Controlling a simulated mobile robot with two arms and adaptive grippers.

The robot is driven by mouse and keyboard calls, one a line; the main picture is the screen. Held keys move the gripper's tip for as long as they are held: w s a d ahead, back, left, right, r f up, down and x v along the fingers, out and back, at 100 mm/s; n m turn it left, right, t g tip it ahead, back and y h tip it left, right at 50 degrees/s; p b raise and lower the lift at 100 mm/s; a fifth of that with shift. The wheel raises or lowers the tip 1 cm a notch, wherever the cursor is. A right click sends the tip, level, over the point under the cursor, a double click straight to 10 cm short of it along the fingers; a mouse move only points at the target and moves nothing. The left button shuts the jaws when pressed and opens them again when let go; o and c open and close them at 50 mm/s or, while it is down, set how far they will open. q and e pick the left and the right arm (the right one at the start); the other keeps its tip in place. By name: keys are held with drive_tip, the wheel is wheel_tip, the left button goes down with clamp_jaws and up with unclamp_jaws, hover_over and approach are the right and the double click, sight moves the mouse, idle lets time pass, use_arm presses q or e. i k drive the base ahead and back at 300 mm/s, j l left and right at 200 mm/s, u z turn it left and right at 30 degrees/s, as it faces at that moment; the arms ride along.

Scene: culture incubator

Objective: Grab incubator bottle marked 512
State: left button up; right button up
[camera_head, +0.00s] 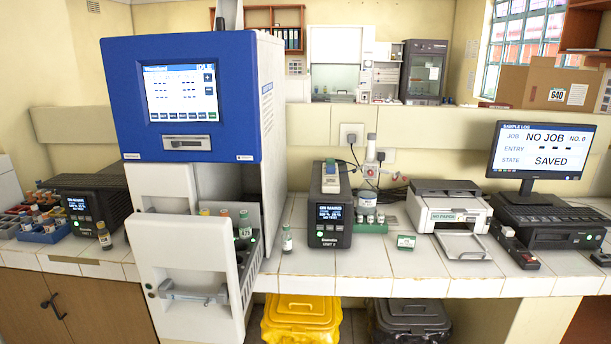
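The incubator (181,90) is a tall white cabinet with a blue front and a lit screen. Its lower drawer (185,245) is pulled out, with a handle (193,291) on its front. Several small bottles stand in the drawer, among them one with a green label (245,227); their lower parts are partly hidden by the drawer front. Single bottles stand on the counter right of the incubator (287,240) and left of it (104,236). I cannot read 512 on any bottle. Neither of my grippers is in view.
A blue rack (43,236) with bottles is at the far left. A dark unit (331,218), a printer (448,207) and a monitor (541,150) stand along the tiled counter to the right. Yellow (300,312) and black (411,312) bins are underneath. The counter's front strip is mostly clear.

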sight(25, 221)
drive_tip(key=i+j+u, duration=0.3)
drive_tip(key=i+j, duration=0.3)
drive_tip(key=j, duration=0.65)
drive_tip(key=i+j+u, duration=0.3)
drive_tip(key=i+j, duration=0.4)
drive_tip(key=j, duration=0.35)
drive_tip(key=i+j+u, duration=0.35)
drive_tip(key=i+j, duration=0.5)
drive_tip(key=j, duration=0.1)
